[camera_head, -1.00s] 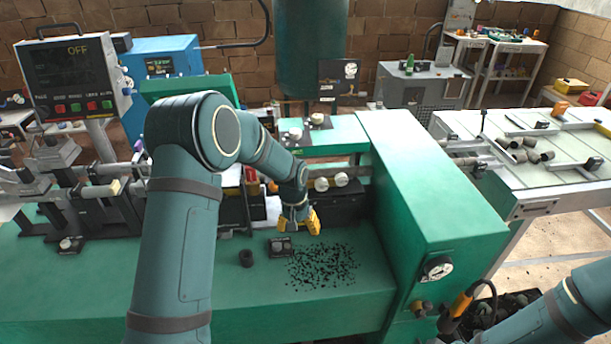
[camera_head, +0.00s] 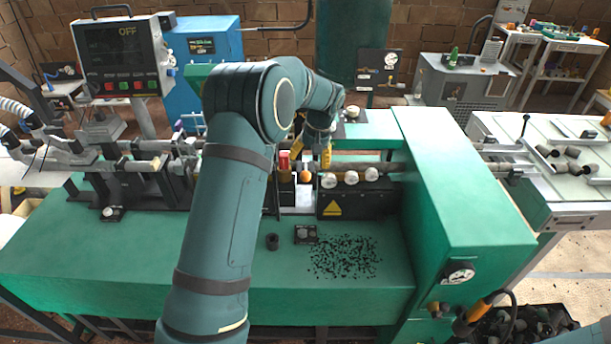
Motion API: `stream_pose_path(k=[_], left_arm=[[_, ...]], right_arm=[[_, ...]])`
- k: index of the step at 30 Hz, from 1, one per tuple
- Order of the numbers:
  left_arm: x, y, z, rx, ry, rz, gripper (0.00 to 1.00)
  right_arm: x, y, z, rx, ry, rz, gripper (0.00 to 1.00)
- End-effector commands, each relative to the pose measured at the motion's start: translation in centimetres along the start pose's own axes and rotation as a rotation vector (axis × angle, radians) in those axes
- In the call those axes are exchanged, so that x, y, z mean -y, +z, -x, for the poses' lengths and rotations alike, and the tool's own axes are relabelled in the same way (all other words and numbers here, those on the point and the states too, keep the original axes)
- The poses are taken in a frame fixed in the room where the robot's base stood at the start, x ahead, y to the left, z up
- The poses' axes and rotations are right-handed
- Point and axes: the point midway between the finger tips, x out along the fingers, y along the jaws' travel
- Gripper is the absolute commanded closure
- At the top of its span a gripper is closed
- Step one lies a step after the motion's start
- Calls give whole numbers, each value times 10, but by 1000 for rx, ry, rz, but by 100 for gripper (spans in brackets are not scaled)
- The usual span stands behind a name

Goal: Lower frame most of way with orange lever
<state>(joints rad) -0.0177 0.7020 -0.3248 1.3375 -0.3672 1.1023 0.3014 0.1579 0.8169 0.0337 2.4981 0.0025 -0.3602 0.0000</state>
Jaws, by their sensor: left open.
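My left gripper (camera_head: 312,155) hangs over the middle of the green machine, its yellow fingers apart and empty. A small orange knob (camera_head: 305,177), which looks like the orange lever's end, stands just below and slightly left of the fingertips. I see no clear contact between them. A red handle (camera_head: 284,162) stands to the left of the knob. The frame cannot be made out with certainty; my left arm covers part of the mechanism. My right gripper is not in view.
A black housing with a yellow warning triangle (camera_head: 333,208) and round pale knobs above it stands to the right. A tall green cabinet (camera_head: 465,190) stands farther right. Black crumbs (camera_head: 345,257) and a small black block (camera_head: 306,234) lie on the green bed. The control screen (camera_head: 121,55) reads OFF.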

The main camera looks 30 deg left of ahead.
Motion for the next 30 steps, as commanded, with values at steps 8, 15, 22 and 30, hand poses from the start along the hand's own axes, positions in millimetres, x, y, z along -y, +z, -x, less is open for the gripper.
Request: stream_pose_path(k=[8, 15, 22, 30], left_arm=[[-1, 0, -48, 2, 0, -1, 35], [-1, 0, -65, -1, 1, -1, 35], [-1, 0, -66, -1, 1, -1, 35], [-1, 0, -66, -1, 2, -1, 100]], right_arm=[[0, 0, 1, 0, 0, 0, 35], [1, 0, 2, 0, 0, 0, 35], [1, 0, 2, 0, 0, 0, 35], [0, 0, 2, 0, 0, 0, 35]])
